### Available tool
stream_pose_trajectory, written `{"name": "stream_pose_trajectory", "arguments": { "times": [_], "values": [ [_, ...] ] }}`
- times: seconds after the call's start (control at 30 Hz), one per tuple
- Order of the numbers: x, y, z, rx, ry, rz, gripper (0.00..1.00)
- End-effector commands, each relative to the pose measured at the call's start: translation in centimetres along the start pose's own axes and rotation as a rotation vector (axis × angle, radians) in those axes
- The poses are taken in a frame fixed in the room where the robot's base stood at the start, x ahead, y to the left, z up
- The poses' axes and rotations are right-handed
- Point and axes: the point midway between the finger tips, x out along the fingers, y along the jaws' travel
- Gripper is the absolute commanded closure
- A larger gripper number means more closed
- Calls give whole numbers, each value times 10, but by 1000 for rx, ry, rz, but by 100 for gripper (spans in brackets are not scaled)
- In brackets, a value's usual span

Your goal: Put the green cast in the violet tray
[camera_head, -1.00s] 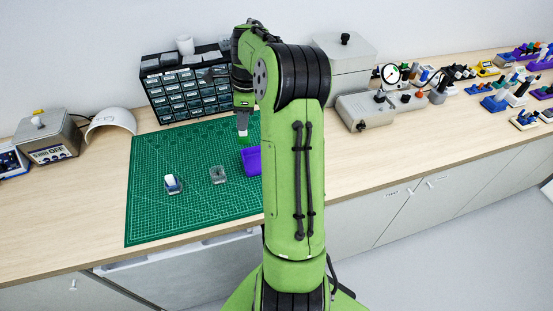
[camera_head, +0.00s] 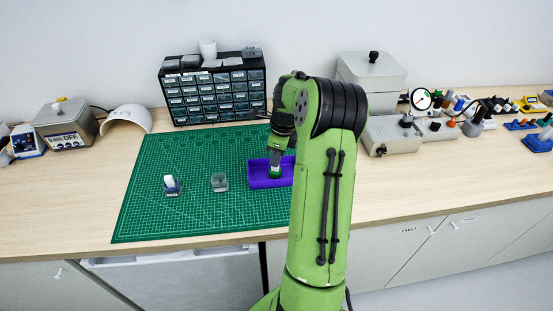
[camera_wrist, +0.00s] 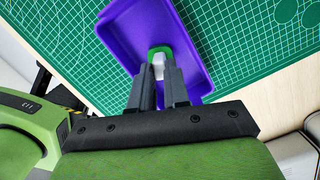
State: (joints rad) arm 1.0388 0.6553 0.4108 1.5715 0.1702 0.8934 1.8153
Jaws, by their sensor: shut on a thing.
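The violet tray (camera_head: 259,174) lies on the green cutting mat, partly hidden behind my arm in the head view. It also shows in the wrist view (camera_wrist: 126,35), with its open inside facing me. My gripper (camera_wrist: 161,73) is shut on the green cast (camera_wrist: 160,50), a small piece with a green end and a whitish part between the fingertips. In the head view my gripper (camera_head: 275,168) points down over the tray, and the green cast (camera_head: 275,175) shows at its tip within the tray's outline. I cannot tell whether the cast touches the tray floor.
A small clear block (camera_head: 220,182) and a dark holder with a white piece (camera_head: 171,186) stand on the mat (camera_head: 200,220) left of the tray. A drawer cabinet (camera_head: 213,95) stands behind. A grey device (camera_head: 392,134) is to the right. The front of the mat is clear.

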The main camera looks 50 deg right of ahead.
Motion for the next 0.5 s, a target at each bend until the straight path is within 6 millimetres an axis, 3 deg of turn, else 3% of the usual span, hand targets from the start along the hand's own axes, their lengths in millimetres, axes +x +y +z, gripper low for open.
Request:
{"name": "stream_pose_trajectory", "arguments": {
  "times": [0.33,0.37,0.5],
  "values": [
    [4,0,0,-1,0,-1,100],
    [5,0,0,-1,0,-1,83],
    [4,0,0,-1,0,-1,61]
  ]
}}
